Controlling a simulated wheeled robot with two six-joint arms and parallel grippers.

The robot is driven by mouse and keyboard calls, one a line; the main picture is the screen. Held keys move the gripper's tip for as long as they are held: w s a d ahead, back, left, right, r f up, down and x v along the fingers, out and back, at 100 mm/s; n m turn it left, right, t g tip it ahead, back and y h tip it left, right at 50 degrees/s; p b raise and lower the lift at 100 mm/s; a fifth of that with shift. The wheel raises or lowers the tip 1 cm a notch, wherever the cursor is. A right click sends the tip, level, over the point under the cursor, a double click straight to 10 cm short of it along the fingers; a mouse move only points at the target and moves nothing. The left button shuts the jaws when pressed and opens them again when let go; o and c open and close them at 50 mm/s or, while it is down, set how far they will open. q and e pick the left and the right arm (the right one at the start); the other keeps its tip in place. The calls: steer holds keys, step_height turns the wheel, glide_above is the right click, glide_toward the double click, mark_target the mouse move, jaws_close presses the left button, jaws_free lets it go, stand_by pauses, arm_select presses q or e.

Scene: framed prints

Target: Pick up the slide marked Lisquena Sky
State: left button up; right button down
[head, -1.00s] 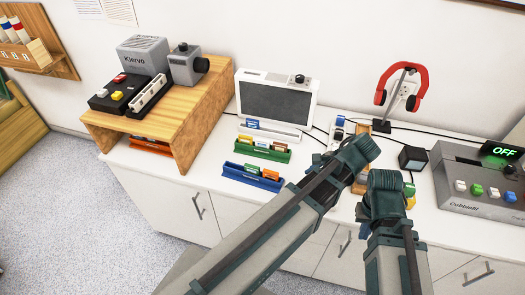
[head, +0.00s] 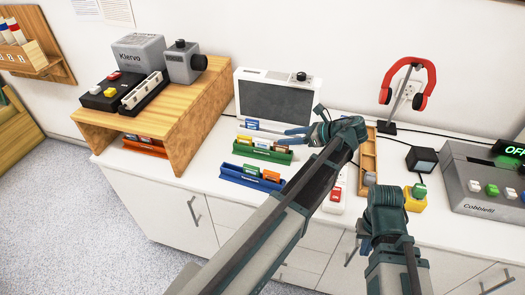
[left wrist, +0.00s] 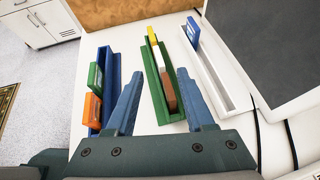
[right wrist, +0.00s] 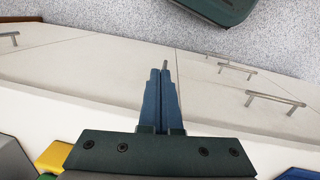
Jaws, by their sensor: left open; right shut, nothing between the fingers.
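No slide label is legible, so I cannot tell which one is Lisquena Sky. A blue slide (head: 252,124) stands in the white rack (left wrist: 222,83) before the grey screen; it also shows in the left wrist view (left wrist: 193,31). The green rack (head: 263,155) holds yellow, white and brown-orange slides (left wrist: 162,68). My right gripper (right wrist: 160,72) is shut and empty near the counter's front.
An orange rack (head: 146,150) with slides sits under the wooden stand (head: 190,120). The screen unit (head: 275,98) stands behind the racks. A wooden tray (head: 369,155), a yellow block with a green knob (head: 415,202) and a red headphone stand (head: 408,90) are to the right.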

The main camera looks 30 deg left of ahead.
mark_target(268, 142)
arm_select(q)
steer(key=shift+b+x, duration=0.55)
steer(key=shift+x, duration=1.3)
steer(key=b+x, duration=0.2)
steer(key=x, duration=0.3)
steer(key=shift+s+d+f+b, duration=0.15)
steer(key=shift+s+f+b, duration=0.05)
steer(key=shift+b, duration=0.2)
jaws_close()
